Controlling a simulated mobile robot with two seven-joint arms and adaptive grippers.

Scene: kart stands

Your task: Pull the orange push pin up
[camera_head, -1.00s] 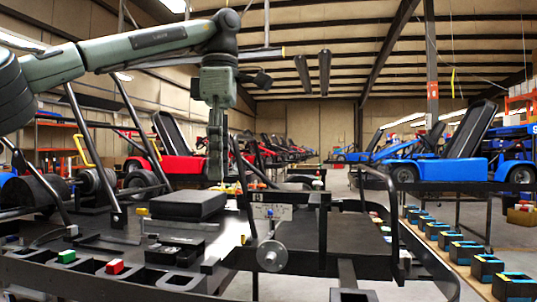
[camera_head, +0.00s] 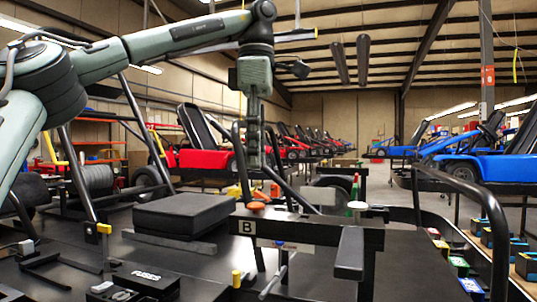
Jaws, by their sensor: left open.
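An orange piece (camera_head: 257,206), which looks like the push pin, sits on the black frame just above the "B" plate. A second flat orange piece shows right behind it, and I cannot tell whether they are one part. My left gripper (camera_head: 258,166) hangs down from the left arm, above and apart from the orange piece. Its fingers point down, are seen nearly edge-on, and hold nothing; they are open. My right gripper is not in view.
A black seat-like block (camera_head: 183,214) lies left of the pin. A black upright panel (camera_head: 350,253) and a black tube frame stand to the right. Yellow knobs (camera_head: 236,277) stand in front. A "FUSES" box (camera_head: 147,279) lies at the lower left.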

